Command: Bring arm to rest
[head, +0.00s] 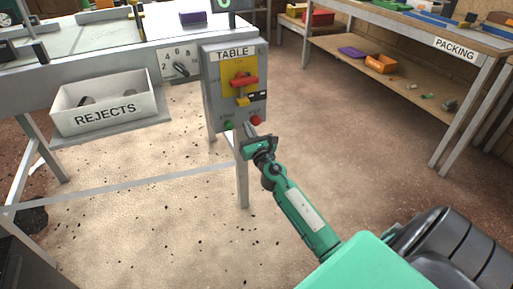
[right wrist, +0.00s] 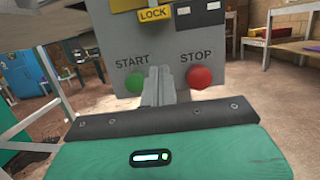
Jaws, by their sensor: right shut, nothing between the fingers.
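My right arm reaches up from the lower right in the head view. Its right gripper (head: 250,129) is at the lower edge of the grey TABLE control box (head: 212,85). The gripper is shut and empty. In the right wrist view the shut fingers (right wrist: 159,80) lie in front of the box, between the green START button (right wrist: 136,82) and the red STOP button (right wrist: 199,77). I cannot tell whether the fingertips touch the box. My left gripper is not in view.
The machine table (head: 95,62) stands at the left, with a white REJECTS bin (head: 104,104) on a ledge and a numbered dial (head: 180,66). The PACKING bench (head: 400,25) stands at the right, with an orange bin (head: 381,64) on its lower shelf. The floor between is open.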

